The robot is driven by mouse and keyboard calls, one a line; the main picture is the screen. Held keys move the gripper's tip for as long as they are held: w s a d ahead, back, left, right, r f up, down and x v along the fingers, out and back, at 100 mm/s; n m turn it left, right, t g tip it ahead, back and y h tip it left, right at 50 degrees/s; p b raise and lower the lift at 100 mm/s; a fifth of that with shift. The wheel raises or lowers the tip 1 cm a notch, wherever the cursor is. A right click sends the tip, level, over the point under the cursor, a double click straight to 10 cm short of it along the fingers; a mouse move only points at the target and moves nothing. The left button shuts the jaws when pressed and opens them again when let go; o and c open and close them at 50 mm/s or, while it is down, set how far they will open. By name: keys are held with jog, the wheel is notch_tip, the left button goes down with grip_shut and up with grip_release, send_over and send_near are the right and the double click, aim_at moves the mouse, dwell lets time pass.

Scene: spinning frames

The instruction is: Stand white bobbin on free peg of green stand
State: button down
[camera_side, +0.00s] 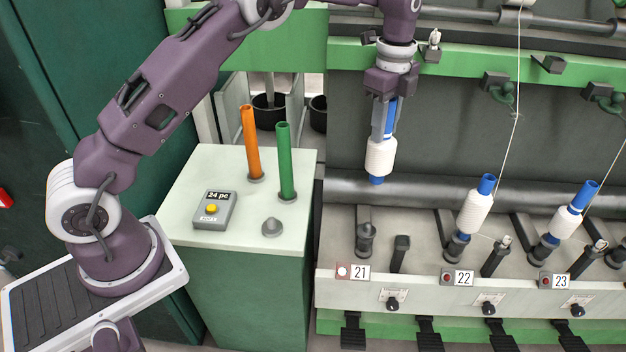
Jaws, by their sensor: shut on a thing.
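My gripper (383,128) points down and is shut on the white bobbin (381,157), white yarn wound on a blue tube. The bobbin hangs upright in the air in front of the dark machine panel, to the right of the stand. The green stand (245,300) has a pale top. A free peg (272,228), a short grey cone, shows near the top's front right. Behind it, an orange tube (251,142) and a green tube (285,160) stand upright on other pegs.
A grey box with a yellow button (213,208) sits on the stand's top, left of the free peg. At right, spindle 21 (366,240) is bare. Bobbins stand tilted at 22 (474,212) and 23 (566,222), with threads running up. A grey roller (420,190) lies behind the spindles.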

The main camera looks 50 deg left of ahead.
jog(key=s+a+f, duration=0.1)
jog(key=s+a, duration=0.4)
jog(key=s, duration=0.6)
jog(key=s+a+f, duration=0.1)
jog(key=s+a, duration=0.5)
jog(key=s, duration=0.6)
notch_tip(320, 180, down, 6)
jog(key=shift+w+d, duration=0.2)
jog(key=shift+f, duration=0.45)
jog(key=c, duration=1)
grip_release()
jog(key=shift+r, duration=0.1)
